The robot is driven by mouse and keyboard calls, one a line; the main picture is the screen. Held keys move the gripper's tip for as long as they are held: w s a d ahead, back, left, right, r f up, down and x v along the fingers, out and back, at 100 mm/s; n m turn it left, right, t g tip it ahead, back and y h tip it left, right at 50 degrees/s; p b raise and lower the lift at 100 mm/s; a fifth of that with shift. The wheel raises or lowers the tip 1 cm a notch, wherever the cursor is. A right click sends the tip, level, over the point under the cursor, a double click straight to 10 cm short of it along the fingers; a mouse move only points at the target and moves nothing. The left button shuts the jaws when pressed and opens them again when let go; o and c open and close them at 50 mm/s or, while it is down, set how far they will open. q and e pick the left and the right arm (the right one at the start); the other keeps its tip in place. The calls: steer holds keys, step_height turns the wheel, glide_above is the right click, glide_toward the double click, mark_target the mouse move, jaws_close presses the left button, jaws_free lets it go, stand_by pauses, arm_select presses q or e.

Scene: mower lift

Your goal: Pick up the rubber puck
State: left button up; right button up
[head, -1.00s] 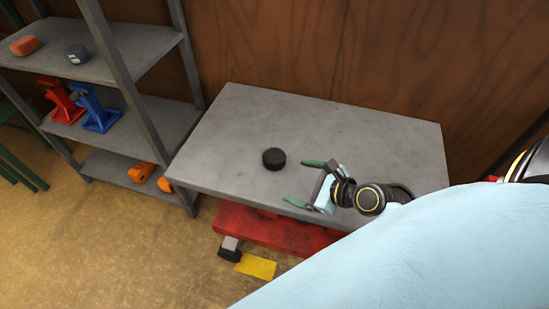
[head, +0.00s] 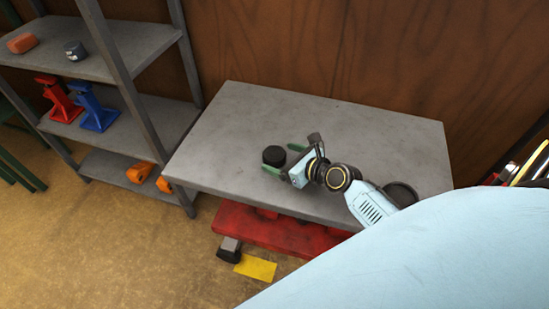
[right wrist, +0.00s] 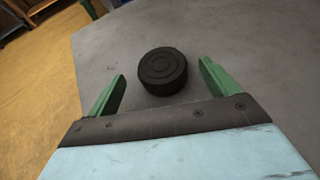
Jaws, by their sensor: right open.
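The rubber puck (head: 274,156) is a short black disc lying flat on the grey table (head: 240,110). In the right wrist view the puck (right wrist: 162,70) shows concentric rings on its top and sits just beyond the fingertips, roughly centred between them. My right gripper (head: 283,159) is open, with green fingers pointing left toward the puck, one on its near side and one on its far side. The right gripper (right wrist: 162,78) holds nothing in the wrist view. My left gripper is not in view.
A grey shelf unit (head: 150,50) stands at the left with a red jack stand (head: 60,100), a blue jack stand (head: 95,108) and orange items. A red object (head: 285,230) lies under the table. A dark round dish (head: 400,193) sits behind my right arm. The table's left part is clear.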

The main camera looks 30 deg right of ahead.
mark_target(281, 157)
steer(key=x, duration=0.1)
steer(key=b+x, duration=0.1)
steer(key=x, duration=0.1)
steer(key=shift+w+f, duration=0.25)
steer(key=shift+f, duration=0.1)
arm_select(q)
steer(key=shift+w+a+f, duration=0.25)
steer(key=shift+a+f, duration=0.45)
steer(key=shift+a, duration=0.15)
arm_select(e)
steer(key=c, duration=1.2)
